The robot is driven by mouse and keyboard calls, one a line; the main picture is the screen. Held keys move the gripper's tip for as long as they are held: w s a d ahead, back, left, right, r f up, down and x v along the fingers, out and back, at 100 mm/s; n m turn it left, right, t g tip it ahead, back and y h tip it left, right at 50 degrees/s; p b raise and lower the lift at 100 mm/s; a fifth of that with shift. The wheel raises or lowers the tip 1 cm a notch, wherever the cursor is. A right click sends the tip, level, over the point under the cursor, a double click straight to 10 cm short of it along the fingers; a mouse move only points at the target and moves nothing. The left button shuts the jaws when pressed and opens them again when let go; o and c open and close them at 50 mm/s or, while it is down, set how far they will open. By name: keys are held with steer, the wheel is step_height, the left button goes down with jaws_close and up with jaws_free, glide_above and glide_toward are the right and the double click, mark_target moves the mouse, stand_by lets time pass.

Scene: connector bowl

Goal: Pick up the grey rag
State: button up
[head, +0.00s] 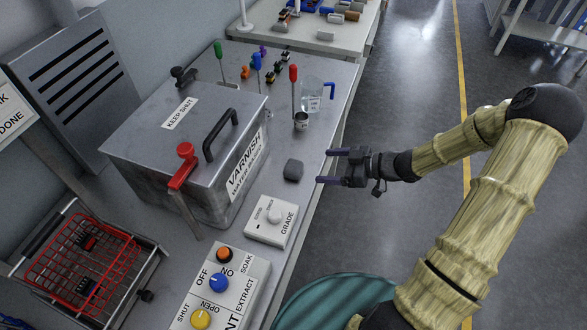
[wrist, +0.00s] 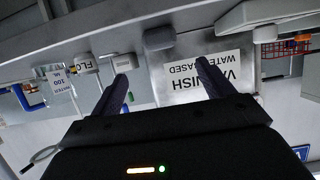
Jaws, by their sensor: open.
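The grey rag (head: 293,170) is a small, dark grey folded lump on the bench near its front edge, between the varnish tank and the grade box. It shows as a grey block in the wrist view (wrist: 159,38), above the gap between my fingers. My gripper (head: 330,167) is open and empty to the right of the rag, with its fingers pointing left toward it. A gap shows between fingertips and rag. The fingers also show in the wrist view (wrist: 162,70), spread apart.
The metal varnish tank (head: 165,125) stands behind the rag, with a red-handled lever (head: 184,152). The grade box (head: 272,220) lies close below the rag.

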mark_target(297, 166)
steer(key=x, duration=0.8)
steer(key=shift+f, duration=0.1)
steer(key=x, duration=0.5)
steer(key=shift+a, duration=0.2)
steer(key=c, duration=1.1)
